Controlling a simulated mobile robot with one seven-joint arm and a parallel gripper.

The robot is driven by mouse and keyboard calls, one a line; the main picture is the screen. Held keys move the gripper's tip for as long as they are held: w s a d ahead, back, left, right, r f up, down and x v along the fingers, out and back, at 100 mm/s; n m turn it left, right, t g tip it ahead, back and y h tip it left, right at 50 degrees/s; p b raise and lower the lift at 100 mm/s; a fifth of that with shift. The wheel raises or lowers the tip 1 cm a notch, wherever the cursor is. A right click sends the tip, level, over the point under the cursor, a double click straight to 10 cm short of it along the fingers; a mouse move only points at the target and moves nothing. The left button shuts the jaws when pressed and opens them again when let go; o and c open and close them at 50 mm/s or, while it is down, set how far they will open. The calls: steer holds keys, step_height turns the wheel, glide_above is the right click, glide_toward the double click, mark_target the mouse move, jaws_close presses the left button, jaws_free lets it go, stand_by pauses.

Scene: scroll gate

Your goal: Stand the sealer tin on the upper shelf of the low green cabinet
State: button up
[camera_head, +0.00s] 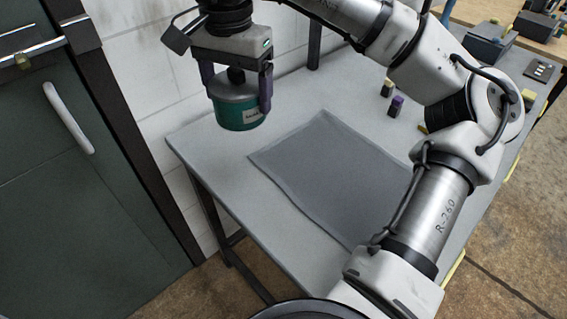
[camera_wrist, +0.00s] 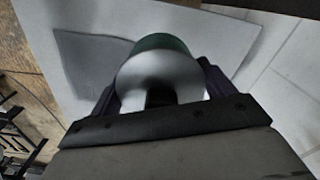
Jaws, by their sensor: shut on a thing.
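The sealer tin (camera_head: 241,113) is a teal-green can with a pale label and a grey lid with a dark knob on top. My gripper (camera_head: 237,86) is shut on it from above, one purple finger on each side, and holds it upright over the far left part of the table. In the wrist view the tin's pale lid (camera_wrist: 158,77) sits between the fingers of my gripper (camera_wrist: 160,95). A low dark green cabinet (camera_head: 75,215) stands at the left edge, with a pale handle on its closed front. Its upper shelf is not in view.
The grey table (camera_head: 205,150) carries a dark grey mat (camera_head: 330,170). Small dark blocks (camera_head: 395,105) stand behind the mat. A horizontal bar with a brass padlock (camera_head: 22,61) crosses the cabinet's upper front. A white block wall (camera_head: 175,90) rises behind the table.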

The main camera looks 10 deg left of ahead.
step_height(320, 180, down, 19)
steer(key=p, duration=0.3)
steer(key=shift+f, duration=0.4)
steer(key=shift+f, duration=0.15)
steer(key=o, duration=1.1)
